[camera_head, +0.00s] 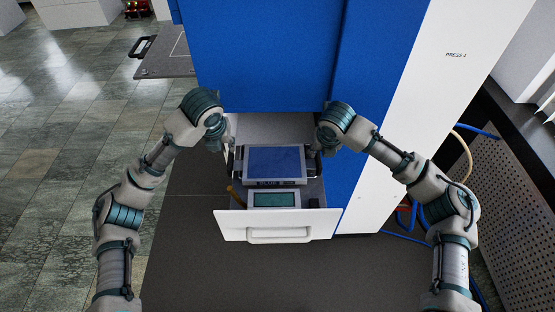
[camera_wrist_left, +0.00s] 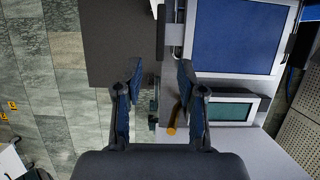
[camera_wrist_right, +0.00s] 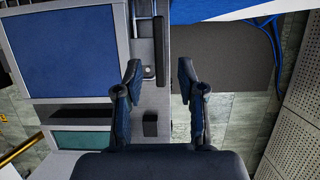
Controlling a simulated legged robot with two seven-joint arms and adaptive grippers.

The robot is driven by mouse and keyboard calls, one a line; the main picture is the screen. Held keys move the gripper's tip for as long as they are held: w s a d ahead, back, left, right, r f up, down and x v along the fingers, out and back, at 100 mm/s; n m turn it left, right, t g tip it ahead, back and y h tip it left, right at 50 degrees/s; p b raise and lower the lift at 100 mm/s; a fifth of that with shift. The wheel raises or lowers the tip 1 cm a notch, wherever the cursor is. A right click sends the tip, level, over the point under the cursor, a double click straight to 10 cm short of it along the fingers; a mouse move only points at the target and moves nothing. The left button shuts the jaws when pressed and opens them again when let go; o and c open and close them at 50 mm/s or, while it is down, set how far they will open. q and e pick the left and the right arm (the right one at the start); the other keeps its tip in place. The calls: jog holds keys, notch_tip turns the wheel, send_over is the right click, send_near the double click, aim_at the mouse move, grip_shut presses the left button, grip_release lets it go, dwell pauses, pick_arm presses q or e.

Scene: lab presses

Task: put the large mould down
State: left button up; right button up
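The large mould (camera_head: 273,160) is a grey frame with a blue top face and dark side handles. It sits level in the open drawer (camera_head: 278,218) of the press; whether its underside touches the drawer floor is hidden. My left gripper (camera_wrist_left: 158,68) is open at the mould's left side, its fingers apart near the left handle (camera_wrist_left: 160,32). My right gripper (camera_wrist_right: 158,68) is open at the right side, with the right handle (camera_wrist_right: 159,50) showing between its fingertips. Neither gripper visibly clamps a handle. The blue face also shows in the right wrist view (camera_wrist_right: 68,45).
A smaller mould with a teal face (camera_head: 273,199) lies in front of the large one. A wooden tool handle (camera_wrist_left: 175,118) stands at the drawer's left. The blue press (camera_head: 270,55) rises behind. A perforated panel (camera_head: 515,190) and cables are at right.

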jog(key=v, duration=0.6)
jog(key=shift+r, duration=0.3)
jog(key=shift+s, duration=0.1)
